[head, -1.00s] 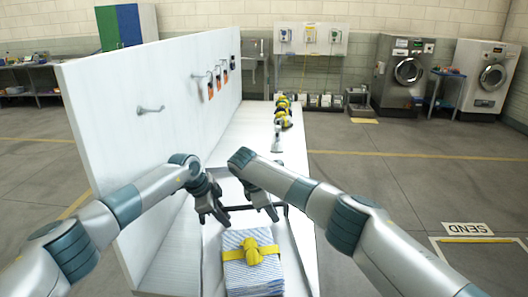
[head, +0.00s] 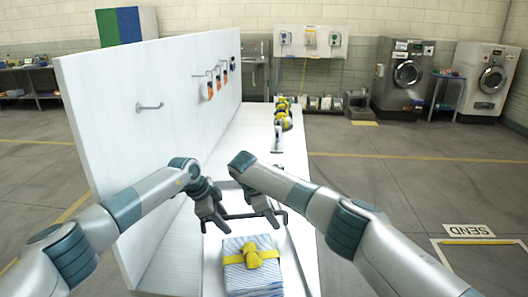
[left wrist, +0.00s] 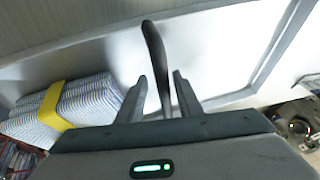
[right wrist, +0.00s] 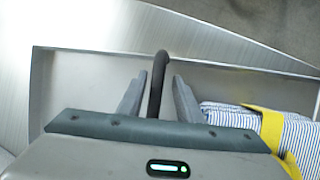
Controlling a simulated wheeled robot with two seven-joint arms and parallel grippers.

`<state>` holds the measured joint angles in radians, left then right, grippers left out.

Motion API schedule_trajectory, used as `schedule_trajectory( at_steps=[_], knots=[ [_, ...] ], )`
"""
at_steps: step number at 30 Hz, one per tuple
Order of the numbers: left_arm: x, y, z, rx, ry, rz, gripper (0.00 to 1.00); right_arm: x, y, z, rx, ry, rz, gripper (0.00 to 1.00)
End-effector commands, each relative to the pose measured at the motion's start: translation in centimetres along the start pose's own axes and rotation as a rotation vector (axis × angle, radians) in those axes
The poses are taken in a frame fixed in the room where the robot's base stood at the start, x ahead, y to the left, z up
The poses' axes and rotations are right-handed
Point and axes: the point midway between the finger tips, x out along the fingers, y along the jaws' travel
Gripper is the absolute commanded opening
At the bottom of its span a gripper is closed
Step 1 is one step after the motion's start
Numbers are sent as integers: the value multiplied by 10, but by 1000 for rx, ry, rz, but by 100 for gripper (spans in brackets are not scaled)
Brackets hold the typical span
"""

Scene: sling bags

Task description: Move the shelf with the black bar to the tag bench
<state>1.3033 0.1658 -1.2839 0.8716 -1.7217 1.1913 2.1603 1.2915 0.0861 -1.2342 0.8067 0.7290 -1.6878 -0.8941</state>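The shelf (head: 211,262) is a pale tray with a black bar (head: 240,215) running across it, in the lower middle of the head view. A folded stack of blue-and-white striped cloth (head: 250,282) with a yellow band lies at its near end. My left gripper (head: 211,222) and right gripper (head: 270,220) are at the two ends of the bar. In the left wrist view the bar (left wrist: 153,50) stands between the open fingers, with gaps on both sides. In the right wrist view the bar (right wrist: 157,75) also passes between the open fingers, with small gaps.
A white upright panel (head: 120,140) with hooks and orange tags (head: 210,88) rises along the left. Yellow-and-black items (head: 282,115) line the far white surface. Open floor lies to the right, with a SEND marking (head: 468,230). Washing machines (head: 400,75) stand far back.

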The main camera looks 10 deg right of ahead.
Motion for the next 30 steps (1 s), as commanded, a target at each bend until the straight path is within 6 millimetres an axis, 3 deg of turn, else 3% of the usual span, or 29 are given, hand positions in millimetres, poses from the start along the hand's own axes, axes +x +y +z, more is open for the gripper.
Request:
schedule_trajectory(
  at_steps=[5,21,30],
  knots=[
    [-12,-3,-5,0,0,-1,32,0,0,0,0,0,0,32],
    [-82,-18,-34,1,1,-2,32,0,0,0,0,0,0,32],
    [-90,-19,-37,-1,0,-1,32,0,0,0,0,0,0,32]
  ],
)
